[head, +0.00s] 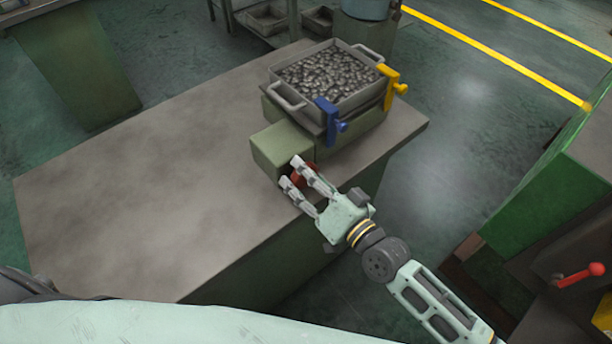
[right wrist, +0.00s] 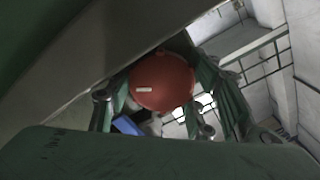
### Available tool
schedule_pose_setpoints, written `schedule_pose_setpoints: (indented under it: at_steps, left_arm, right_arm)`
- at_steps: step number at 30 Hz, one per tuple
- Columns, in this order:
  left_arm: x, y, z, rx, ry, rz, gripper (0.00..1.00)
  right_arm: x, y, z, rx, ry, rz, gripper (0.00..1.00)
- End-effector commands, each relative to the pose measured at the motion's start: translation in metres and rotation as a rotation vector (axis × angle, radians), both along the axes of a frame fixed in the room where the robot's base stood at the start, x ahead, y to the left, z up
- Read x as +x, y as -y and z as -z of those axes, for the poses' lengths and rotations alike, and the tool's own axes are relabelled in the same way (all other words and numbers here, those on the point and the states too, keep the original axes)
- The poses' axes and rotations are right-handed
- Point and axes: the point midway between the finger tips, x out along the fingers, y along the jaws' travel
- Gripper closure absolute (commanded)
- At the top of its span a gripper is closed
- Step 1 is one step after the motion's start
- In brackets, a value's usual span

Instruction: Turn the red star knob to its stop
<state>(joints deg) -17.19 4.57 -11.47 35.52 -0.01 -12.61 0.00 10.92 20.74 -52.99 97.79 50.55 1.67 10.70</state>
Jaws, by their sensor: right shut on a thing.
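The red star knob (head: 304,174) is on the front face of a green box (head: 281,146) on the bench. My right gripper (head: 291,170) reaches it from the front right, with one finger on each side, and is shut on the knob. In the head view the fingers hide part of the knob. In the right wrist view the knob (right wrist: 162,82) shows as a round red face with a short pale mark, between the finger parts (right wrist: 152,112). My left gripper is not in the head view.
A grey tray (head: 278,98) of small metal parts sits behind the box, with a blue clamp (head: 327,117) and a yellow clamp (head: 391,80) at its edge. The bench top (head: 140,190) is clear at left. A green machine with a red-knobbed lever (head: 596,269) stands at right.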

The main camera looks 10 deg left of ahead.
Motion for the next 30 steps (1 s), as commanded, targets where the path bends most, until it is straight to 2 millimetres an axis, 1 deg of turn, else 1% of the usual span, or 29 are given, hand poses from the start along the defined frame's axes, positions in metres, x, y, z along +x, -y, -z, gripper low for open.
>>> schedule_pose_setpoints:
  at_steps: [1, 12, 13, 18, 19, 27, 30]
  left_arm:
    - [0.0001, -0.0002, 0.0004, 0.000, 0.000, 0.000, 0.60]
    - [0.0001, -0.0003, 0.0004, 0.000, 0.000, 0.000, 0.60]
    - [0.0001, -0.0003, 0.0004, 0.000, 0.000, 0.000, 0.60]
    - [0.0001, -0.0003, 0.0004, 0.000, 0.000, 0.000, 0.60]
    - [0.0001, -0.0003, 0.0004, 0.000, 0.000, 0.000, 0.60]
    - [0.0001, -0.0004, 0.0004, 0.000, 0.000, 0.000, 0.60]
    - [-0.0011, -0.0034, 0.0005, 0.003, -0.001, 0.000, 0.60]
  right_arm:
    - [0.0009, 0.0016, 0.0025, 0.003, -0.011, 0.003, 0.78]
    - [0.0004, 0.0015, 0.0032, 0.005, -0.016, 0.003, 0.78]
    - [0.0004, 0.0015, 0.0032, 0.005, -0.017, 0.002, 0.51]
    - [0.0000, 0.0011, 0.0031, 0.004, -0.016, 0.001, 0.36]
    - [-0.0001, 0.0010, 0.0028, 0.004, -0.014, 0.001, 0.35]
    - [-0.0004, 0.0008, 0.0030, 0.004, -0.014, 0.001, 0.35]
    - [-0.0005, 0.0006, 0.0031, 0.003, -0.014, 0.000, 0.35]
